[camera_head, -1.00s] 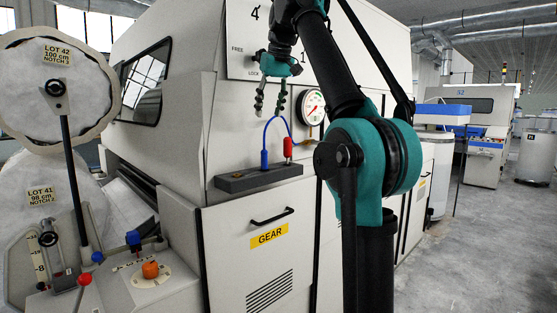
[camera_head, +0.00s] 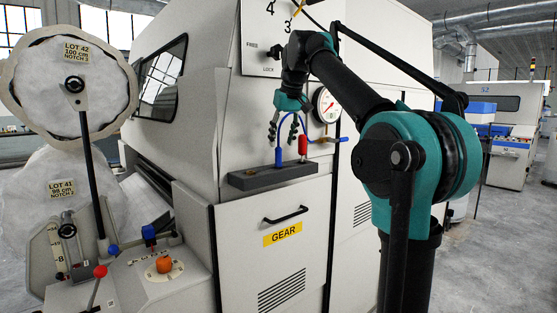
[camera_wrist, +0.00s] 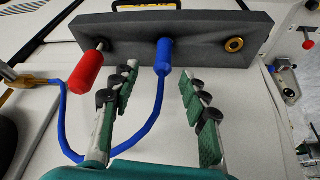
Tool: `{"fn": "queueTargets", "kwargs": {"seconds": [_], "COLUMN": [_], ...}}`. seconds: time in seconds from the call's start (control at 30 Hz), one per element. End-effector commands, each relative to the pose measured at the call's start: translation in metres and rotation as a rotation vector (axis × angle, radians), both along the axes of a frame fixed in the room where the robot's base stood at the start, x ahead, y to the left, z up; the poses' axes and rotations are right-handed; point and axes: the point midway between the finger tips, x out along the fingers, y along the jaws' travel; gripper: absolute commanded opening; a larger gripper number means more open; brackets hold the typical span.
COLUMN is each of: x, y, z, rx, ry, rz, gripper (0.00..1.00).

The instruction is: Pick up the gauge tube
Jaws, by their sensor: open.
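The gauge tube is a thin blue hose (camera_head: 281,128) with a thicker blue end (camera_wrist: 164,56). That end stands in a dark grey block (camera_head: 245,180) on the machine's front ledge. In the wrist view the hose (camera_wrist: 153,118) loops back to a brass fitting at the left. A red plug (camera_head: 303,145) stands beside the blue end, on the same block. My gripper (camera_head: 283,142) is open just above the block. In the wrist view its fingers (camera_wrist: 158,76) lie either side of the line to the blue end, with a gap on both sides and nothing held.
A round dial gauge (camera_head: 327,104) sits on the machine wall close right of my gripper. A brass-ringed hole (camera_wrist: 235,44) in the block is empty. Below is the GEAR door with a black handle (camera_head: 286,216). Open floor lies at the right.

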Motion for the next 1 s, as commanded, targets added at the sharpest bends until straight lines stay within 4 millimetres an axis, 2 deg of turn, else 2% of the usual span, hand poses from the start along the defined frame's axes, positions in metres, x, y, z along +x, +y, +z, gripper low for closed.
{"fn": "queueTargets", "kwargs": {"seconds": [0.23,0.5,0.8,0.87,1.0], "x": [0.004,0.014,0.016,0.016,0.016], "y": [0.003,0.009,0.01,0.01,0.01], "z": [-0.016,-0.051,-0.056,-0.056,-0.056], "rx": [0.0,0.0,0.0,0.0,0.0], "ry": [0.0,0.0,0.0,0.0,0.0], "rz": [0.001,0.0,0.0,0.0,0.0], "gripper": [0.45,0.45,0.45,0.4,0.23]}}
